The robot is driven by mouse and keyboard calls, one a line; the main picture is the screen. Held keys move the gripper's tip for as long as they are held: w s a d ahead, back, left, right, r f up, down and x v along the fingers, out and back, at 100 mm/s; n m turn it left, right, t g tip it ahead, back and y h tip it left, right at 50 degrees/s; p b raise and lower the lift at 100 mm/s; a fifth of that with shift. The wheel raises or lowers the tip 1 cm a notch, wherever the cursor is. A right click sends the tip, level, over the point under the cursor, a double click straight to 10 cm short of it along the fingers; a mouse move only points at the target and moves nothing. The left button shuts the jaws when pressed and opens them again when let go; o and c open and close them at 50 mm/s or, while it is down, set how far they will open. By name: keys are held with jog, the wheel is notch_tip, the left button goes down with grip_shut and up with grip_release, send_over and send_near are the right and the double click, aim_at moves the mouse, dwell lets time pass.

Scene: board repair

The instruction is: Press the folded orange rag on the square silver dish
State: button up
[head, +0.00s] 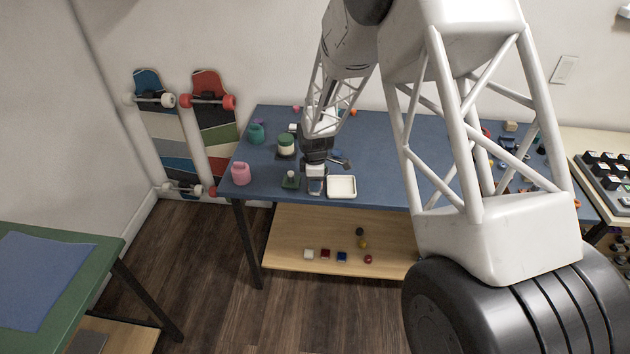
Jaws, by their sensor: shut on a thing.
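My gripper (316,176) points down at the front edge of the blue table, left of a cream rectangular tray (342,187). It is shut on a small pale thing (316,170), too small here to identify. A small square grey-blue thing (315,187) shows right below it; I cannot tell whether this is the silver dish, or whether the two touch. I see no clear folded orange rag. A small orange spot (353,112) shows at the back of the table, partly by my arm.
The blue table (380,150) holds a pink jar (241,173), a teal jar (256,133), a cream jar with a green lid (286,145) and a small green-based item (290,180) left of my gripper. Small parts clutter the right end. Several small items lie on the wooden shelf (300,230) below.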

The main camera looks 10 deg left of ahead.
jog(key=shift+s, duration=0.1)
dwell(0.5)
jog(key=shift+r, duration=3.45)
jog(key=shift+d, duration=0.1)
jog(key=shift+w+d+m, duration=0.4)
jog(key=shift+w+m, duration=0.1)
jog(key=shift+w, duration=0.05)
jog(key=w+d+f+m, duration=0.1)
jog(key=w+d+m, duration=0.4)
jog(key=d+m, duration=0.2)
jog(key=w+d+m, duration=0.5)
jog(key=d+m, duration=0.2)
jog(key=d, duration=0.3)
jog(key=w+d+f+m, duration=0.1)
jog(key=w+d+m, duration=0.5)
jog(key=d+m, duration=0.1)
jog(key=shift+w+d+f+m, duration=0.1)
jog(key=shift+d+f+m, duration=0.05)
jog(key=shift+d, duration=0.3)
jog(key=shift+d+f+m, duration=0.15)
jog(key=shift+d, duration=0.3)
